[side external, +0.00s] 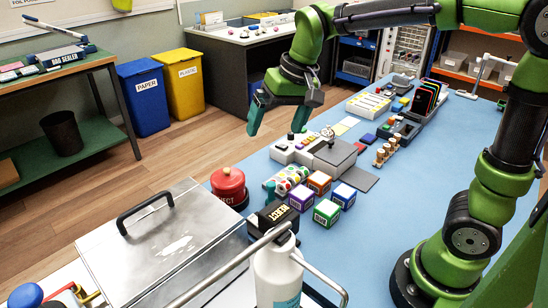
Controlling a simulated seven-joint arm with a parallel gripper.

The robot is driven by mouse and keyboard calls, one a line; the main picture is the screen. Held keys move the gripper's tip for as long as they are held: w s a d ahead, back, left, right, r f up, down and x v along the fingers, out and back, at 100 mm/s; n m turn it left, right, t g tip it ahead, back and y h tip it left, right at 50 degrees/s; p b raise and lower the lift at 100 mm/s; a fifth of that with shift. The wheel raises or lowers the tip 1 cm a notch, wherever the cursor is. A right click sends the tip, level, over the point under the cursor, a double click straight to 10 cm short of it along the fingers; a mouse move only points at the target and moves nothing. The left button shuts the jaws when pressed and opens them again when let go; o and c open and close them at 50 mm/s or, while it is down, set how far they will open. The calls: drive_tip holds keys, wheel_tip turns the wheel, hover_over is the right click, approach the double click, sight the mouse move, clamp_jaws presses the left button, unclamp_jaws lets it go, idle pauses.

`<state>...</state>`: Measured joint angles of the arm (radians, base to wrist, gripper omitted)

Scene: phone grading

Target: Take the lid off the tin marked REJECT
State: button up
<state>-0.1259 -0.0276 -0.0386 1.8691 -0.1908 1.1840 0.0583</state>
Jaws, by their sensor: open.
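A red round tin (228,196) with white lettering, partly readable as REJECT, stands near the blue table's left edge. Its red domed lid (230,177) has a small knob on top and sits on the tin. My gripper (276,128) is open and empty, above and to the right of the tin in the picture, well apart from it. Its fingers point down near the table's far left edge. A black block (273,214) with REJECT lettering stands to the right of and nearer than the tin.
Several coloured cubes (318,182) stand right of the tin. A grey device (335,155) lies beyond them. A steel box lid with a black handle (160,240) and a white bottle (277,272) fill the near side.

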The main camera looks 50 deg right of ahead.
sight(226, 170)
drive_tip(key=shift+w+a+m+g+h, duration=0.4)
drive_tip(key=shift+w+a+m+g, duration=0.7)
drive_tip(key=shift+w, duration=2.35)
drive_tip(key=shift+w+a+m+g+h, duration=0.45)
drive_tip(key=shift+w+a+m, duration=0.7)
drive_tip(key=shift+w, duration=2.3)
drive_tip(key=shift+m, duration=0.25)
drive_tip(key=f, duration=1.6)
drive_tip(key=shift+s+d+f, duration=0.15)
drive_tip(key=shift+d+f, duration=0.15)
drive_tip(key=shift+f, duration=0.05)
drive_tip(key=c, duration=1.2)
drive_tip(key=shift+f, duration=0.1)
